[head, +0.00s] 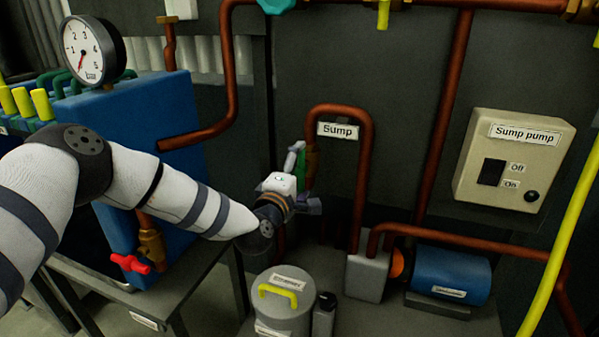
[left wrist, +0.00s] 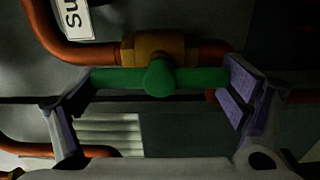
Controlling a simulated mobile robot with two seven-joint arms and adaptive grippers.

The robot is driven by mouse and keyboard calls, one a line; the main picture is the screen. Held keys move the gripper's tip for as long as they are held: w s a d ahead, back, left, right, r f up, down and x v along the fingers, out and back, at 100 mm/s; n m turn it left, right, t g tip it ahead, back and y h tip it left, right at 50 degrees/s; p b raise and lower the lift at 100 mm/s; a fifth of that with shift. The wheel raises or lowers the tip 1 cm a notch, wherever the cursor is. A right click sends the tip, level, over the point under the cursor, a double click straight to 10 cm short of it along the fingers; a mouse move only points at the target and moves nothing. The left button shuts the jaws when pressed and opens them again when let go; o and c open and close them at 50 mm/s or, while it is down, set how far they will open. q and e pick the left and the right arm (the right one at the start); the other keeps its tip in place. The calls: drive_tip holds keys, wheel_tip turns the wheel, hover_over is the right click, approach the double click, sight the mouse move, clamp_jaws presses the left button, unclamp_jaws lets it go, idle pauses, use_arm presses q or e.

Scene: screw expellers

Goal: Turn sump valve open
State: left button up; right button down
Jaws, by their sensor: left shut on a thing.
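The sump valve has a green handle (left wrist: 185,78) on a brass body (left wrist: 160,48) in a copper pipe, beside the white "Sump" label (head: 338,130). In the left wrist view the handle lies along the line of the pipe. My left gripper (left wrist: 158,85) is shut on the handle, with one finger at each end of it. In the head view my left gripper (head: 303,180) is at the valve, and only a sliver of the green handle (head: 301,160) shows behind it. My right gripper is not in view.
A cream "Sump pump" switch box (head: 470,165) hangs on the wall at right. Below are a blue pump (head: 450,275) and a grey canister (head: 275,310) with a yellow handle. A blue tank (head: 165,110) with a gauge (head: 92,48) stands at left, near my arm.

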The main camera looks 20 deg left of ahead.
use_arm(q)
drive_tip(key=shift+d+f, duration=0.1)
idle(0.4)
drive_tip(key=o, duration=0.9)
drive_tip(key=shift+s, duration=0.1)
drive_tip(key=s, duration=1.2)
drive_tip(key=shift+a, duration=0.25)
